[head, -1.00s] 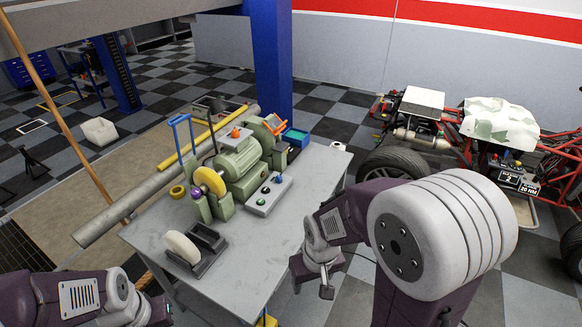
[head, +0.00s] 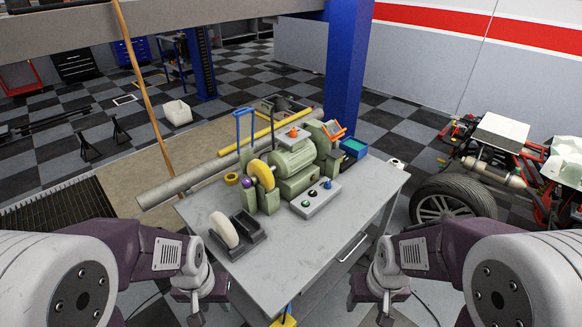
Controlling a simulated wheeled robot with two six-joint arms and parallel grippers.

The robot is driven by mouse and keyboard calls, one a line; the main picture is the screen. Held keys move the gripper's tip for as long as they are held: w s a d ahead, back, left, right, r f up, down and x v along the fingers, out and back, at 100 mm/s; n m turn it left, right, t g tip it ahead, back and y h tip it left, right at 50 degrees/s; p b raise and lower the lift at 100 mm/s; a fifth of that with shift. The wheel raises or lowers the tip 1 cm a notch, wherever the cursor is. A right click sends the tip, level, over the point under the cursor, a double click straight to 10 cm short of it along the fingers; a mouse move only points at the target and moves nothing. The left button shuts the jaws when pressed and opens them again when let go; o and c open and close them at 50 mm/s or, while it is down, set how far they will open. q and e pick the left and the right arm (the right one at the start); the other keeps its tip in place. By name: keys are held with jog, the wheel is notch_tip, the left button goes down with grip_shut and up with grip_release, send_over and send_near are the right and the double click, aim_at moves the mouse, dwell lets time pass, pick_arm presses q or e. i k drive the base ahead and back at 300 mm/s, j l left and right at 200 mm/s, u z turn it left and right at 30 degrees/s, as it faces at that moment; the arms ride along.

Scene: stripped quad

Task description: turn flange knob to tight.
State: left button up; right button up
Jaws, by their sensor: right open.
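The green bench grinding machine (head: 295,165) stands on the grey workbench (head: 325,250). A yellow wheel (head: 262,174) is mounted at its left end. A small purple knob (head: 247,182) sits at the outer side of this wheel and looks like the flange knob; its setting is too small to read. My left gripper (head: 196,318) hangs low at the front left of the bench, apart from the knob; its jaws are not clear. My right gripper (head: 385,318) is open, low at the front right of the bench, also away from the machine.
A white wheel (head: 223,230) stands in a dark holder (head: 243,240) on the bench's front left. A control box (head: 316,199) with buttons and a yellow ring (head: 231,179) are nearby. A long grey pipe (head: 185,183) runs behind. A buggy (head: 480,175) stands at right.

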aim_at(246, 183)
jog(key=k+j, duration=0.1)
jog(key=j, duration=1.2)
jog(key=i+j+u, duration=0.15)
jog(key=i+j, duration=0.6)
jog(key=i, duration=0.4)
